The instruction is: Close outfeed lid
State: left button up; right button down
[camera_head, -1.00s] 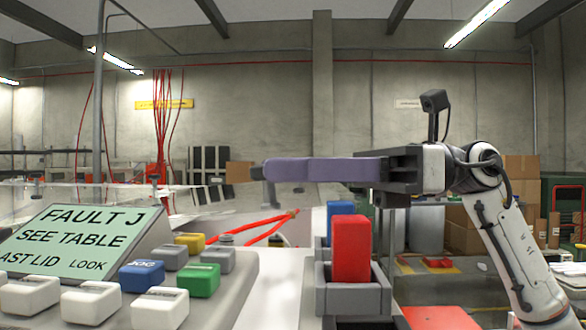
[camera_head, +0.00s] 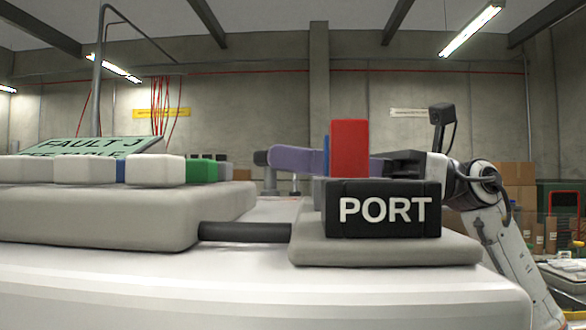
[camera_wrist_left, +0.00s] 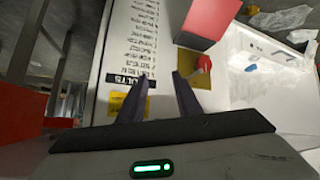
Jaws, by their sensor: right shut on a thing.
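I cannot make out the outfeed lid for certain in either view. My right gripper (camera_head: 275,158) reaches leftward in the head view with long purple fingers. They are shut, and a dark grey knob (camera_head: 260,158) on a short post is at their tips. The red block (camera_head: 349,148) and the black PORT box hide part of this gripper. My left gripper (camera_wrist_left: 160,82) shows in the left wrist view, its two dark fingers apart with nothing between them, above a white panel with printed lines (camera_wrist_left: 143,35).
A fault display (camera_head: 90,146) and a keypad (camera_head: 100,210) fill the left front. The PORT box (camera_head: 383,209) stands at centre right. In the left wrist view, a red box (camera_wrist_left: 208,22), a red knob (camera_wrist_left: 204,63) and a white tray (camera_wrist_left: 285,105) lie beyond the fingers.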

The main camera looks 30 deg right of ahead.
jog(key=shift+a+f, duration=0.15)
jog(key=shift+f, duration=0.25)
jog(key=c, duration=1.6)
grip_release()
jog(key=shift+o, duration=1.2)
jog(key=shift+r, duration=0.1)
jog(key=shift+d, duration=0.2)
jog(key=b+v, duration=0.1)
jog(key=v, duration=0.9)
jog(key=shift+b, duration=0.35)
jog(key=shift+s+d, duration=0.1)
